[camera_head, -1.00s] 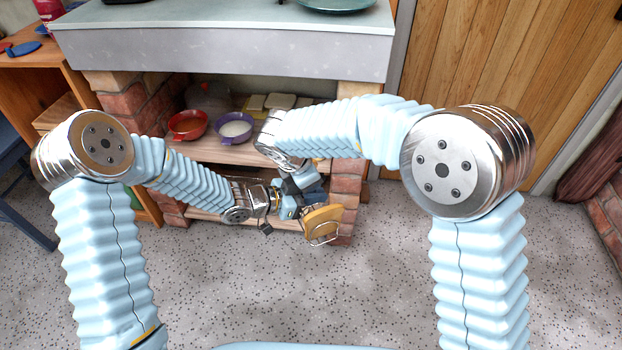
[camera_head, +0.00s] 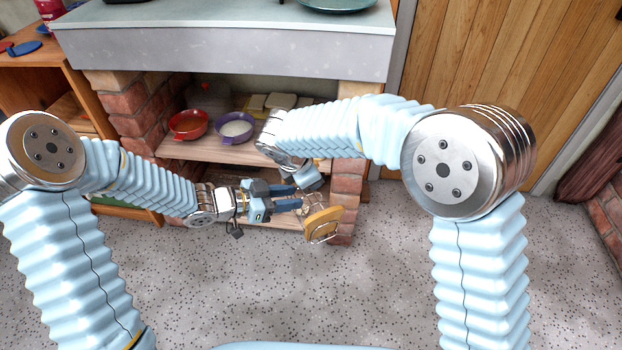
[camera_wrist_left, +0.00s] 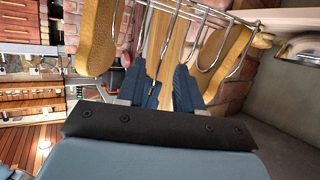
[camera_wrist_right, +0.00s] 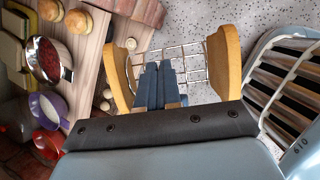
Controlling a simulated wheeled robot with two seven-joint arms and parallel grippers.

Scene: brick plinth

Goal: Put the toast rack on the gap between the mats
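The toast rack, a wire rack with yellow-brown wooden ends (camera_head: 322,222), hangs in the air in front of the low shelf in the head view. My right gripper (camera_wrist_right: 160,78) appears closed on its wires between the two wooden ends (camera_wrist_right: 226,60). In the head view the right fingers are mostly hidden. My left gripper (camera_head: 292,198) is open, just left of the rack. In the left wrist view its fingers (camera_wrist_left: 158,88) stand apart, with the rack's wires and wooden ends (camera_wrist_left: 97,38) just beyond. I cannot make out the mats.
A red bowl (camera_head: 188,125) and a purple bowl (camera_head: 235,128) stand on the wooden shelf (camera_head: 190,151) between brick piers (camera_head: 347,185). The grey slab (camera_head: 230,55) overhangs the shelf. The speckled floor in front is clear.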

